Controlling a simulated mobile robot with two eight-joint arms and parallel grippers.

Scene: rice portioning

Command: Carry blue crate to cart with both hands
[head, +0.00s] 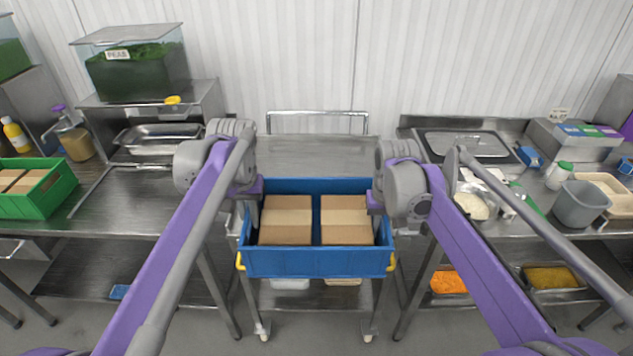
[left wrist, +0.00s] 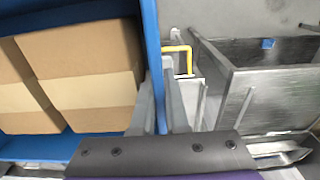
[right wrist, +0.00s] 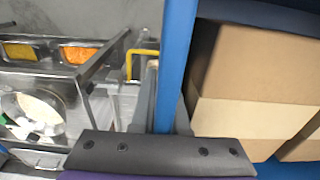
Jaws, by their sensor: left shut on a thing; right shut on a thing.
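The blue crate (head: 318,264) is in the middle of the head view, at the metal cart (head: 305,148), and looks level. It holds cardboard boxes (head: 287,219) side by side. My left gripper (left wrist: 160,105) is shut on the crate's left wall, which runs between its fingers. My right gripper (right wrist: 165,105) is shut on the crate's right wall in the same way. The crate hides much of the cart top, so I cannot tell whether it touches it.
Steel tables stand on both sides of the cart. The left one holds a green crate (head: 43,199) and a steel tray (head: 158,139). The right one holds a grey bin (head: 580,203) and a white bottle (head: 558,176). A corrugated wall is behind. Yellow handles (head: 240,262) show near the crate's lower corners.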

